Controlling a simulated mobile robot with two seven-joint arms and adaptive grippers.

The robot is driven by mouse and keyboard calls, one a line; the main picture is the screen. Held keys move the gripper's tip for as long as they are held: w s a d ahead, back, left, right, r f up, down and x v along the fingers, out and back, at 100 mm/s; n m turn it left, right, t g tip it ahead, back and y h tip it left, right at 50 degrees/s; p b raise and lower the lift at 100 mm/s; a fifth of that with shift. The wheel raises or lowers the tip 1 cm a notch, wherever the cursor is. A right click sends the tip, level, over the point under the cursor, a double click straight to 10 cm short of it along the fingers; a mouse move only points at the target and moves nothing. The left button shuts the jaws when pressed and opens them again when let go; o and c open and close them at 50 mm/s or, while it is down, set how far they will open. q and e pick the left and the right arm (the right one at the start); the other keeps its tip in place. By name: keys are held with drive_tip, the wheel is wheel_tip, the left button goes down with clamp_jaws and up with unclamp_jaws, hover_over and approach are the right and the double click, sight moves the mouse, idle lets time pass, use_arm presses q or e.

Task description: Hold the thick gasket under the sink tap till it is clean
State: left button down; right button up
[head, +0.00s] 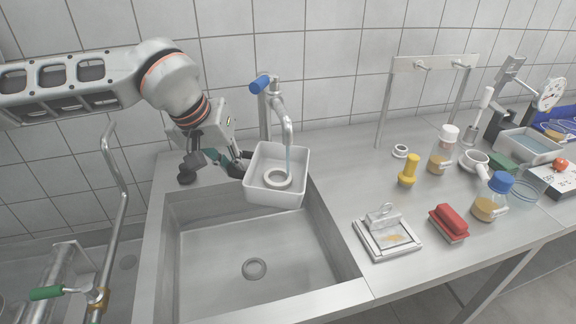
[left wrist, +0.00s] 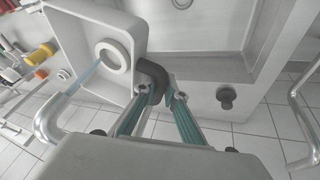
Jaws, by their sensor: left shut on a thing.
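A white ring, the gasket (head: 277,179), lies inside a white square basin (head: 262,193) under the sink tap (head: 287,130). A pale blue stream of water runs from the spout down to the ring. My left gripper (head: 243,163) is shut at the basin's left wall and holds the basin over the back of the sink. In the left wrist view the fingers (left wrist: 152,82) meet at the basin's edge beside a dark grip piece, and the ring (left wrist: 113,56) lies on the basin floor with the stream reaching it. My right gripper is not in view.
The steel sink (head: 220,240) is empty below the basin. On the counter to the right are a smaller white ring (head: 400,151), a yellow-capped item (head: 408,172), a red brush (head: 449,222), a white tray (head: 387,235) and several bottles.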

use_arm(q)
drive_tip(key=s+a+p, duration=0.2)
drive_tip(key=a+p, duration=0.1)
drive_tip(key=a, duration=0.7)
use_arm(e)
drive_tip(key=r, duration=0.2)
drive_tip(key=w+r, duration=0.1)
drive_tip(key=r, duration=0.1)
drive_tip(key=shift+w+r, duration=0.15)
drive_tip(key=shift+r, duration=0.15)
